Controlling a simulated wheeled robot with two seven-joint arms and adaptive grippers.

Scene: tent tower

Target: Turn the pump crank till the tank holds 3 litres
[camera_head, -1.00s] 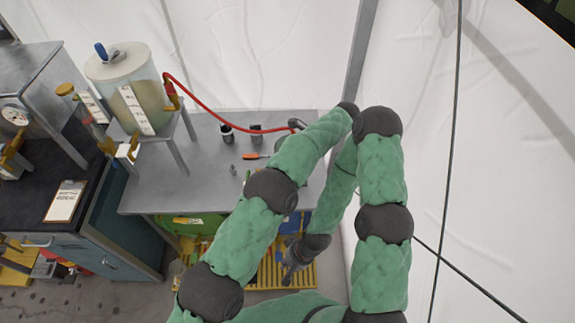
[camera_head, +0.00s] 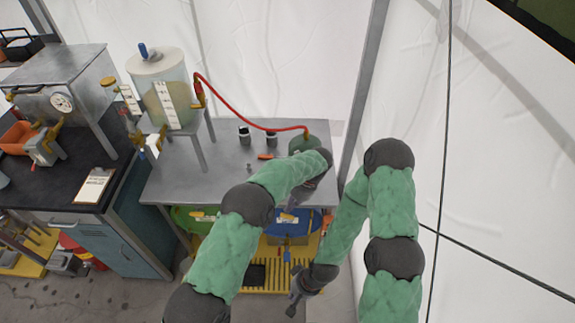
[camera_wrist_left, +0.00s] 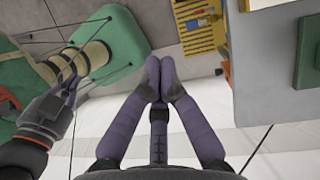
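The tank (camera_head: 160,90) is a clear, white-lidded cylinder on a grey stand, with pale liquid inside. Its white scale strip (camera_head: 167,105) is too small to read. A red hose (camera_head: 235,112) runs from the tank to a green rounded body, apparently the pump (camera_head: 310,141), partly behind my left arm. I cannot make out the crank. My left gripper (camera_head: 286,215) hangs over the bench's front edge. In the left wrist view its fingers (camera_wrist_left: 160,78) are together with nothing between them. My right gripper (camera_head: 294,303) hangs low in front of the bench; its fingers are unclear.
Small dark jars (camera_head: 244,136) and an orange-handled tool (camera_head: 266,156) lie on the grey bench (camera_head: 190,185). A yellow slatted pallet (camera_head: 265,276) is below. A dark-topped cabinet (camera_head: 60,180) with a clipboard (camera_head: 94,186) stands left. Tent wall and a pole close the right.

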